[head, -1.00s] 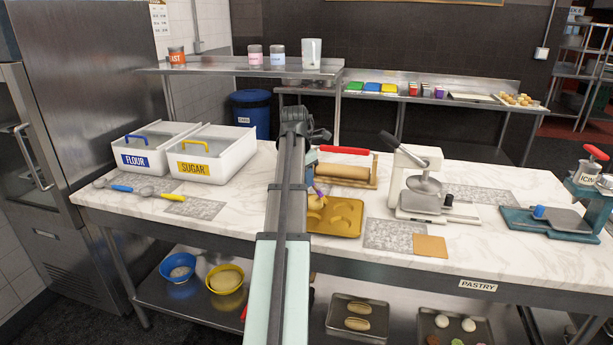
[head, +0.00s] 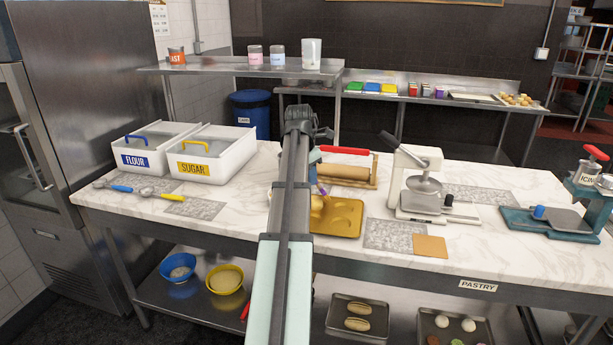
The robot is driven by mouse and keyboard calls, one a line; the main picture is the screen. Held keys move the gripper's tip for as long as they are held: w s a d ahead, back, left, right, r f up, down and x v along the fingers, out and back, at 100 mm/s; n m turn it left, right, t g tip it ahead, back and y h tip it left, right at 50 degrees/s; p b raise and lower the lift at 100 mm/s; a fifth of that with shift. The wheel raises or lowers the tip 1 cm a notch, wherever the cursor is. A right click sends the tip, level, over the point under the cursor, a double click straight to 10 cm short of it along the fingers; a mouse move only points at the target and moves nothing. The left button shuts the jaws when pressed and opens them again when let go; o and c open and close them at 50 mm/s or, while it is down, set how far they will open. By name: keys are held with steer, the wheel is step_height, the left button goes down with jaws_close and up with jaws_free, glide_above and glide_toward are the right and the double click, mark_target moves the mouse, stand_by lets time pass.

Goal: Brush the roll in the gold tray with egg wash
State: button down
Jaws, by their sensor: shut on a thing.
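The gold tray (head: 352,232) lies on the marble counter, just right of my arm. Its left part is hidden behind my arm. Shallow curved shapes show in the tray, and a golden roll (head: 316,205) is partly visible at its left side by my arm. My gripper (head: 318,182) is mostly hidden behind my forearm. It is shut on a brush with a purple handle (head: 322,190), held upright or nearly so over the tray's left side. The bristles are hard to make out, and I cannot tell whether they touch the roll. No egg wash container is clearly visible.
A rolling pin (head: 345,175) on a stand is behind the tray. A white press (head: 421,190) stands to the right. Flour (head: 140,155) and sugar (head: 207,163) bins are at the left.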

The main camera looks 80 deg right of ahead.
steer(key=shift+d, duration=0.15)
steer(key=shift+w+a, duration=0.2)
steer(key=shift+a, duration=0.35)
steer(key=shift+w+a+f, duration=0.1)
steer(key=shift+a, duration=0.05)
steer(key=shift+w+a, duration=0.2)
steer(key=shift+a, duration=0.15)
steer(key=shift+s+d, duration=0.3)
steer(key=shift+d, duration=0.25)
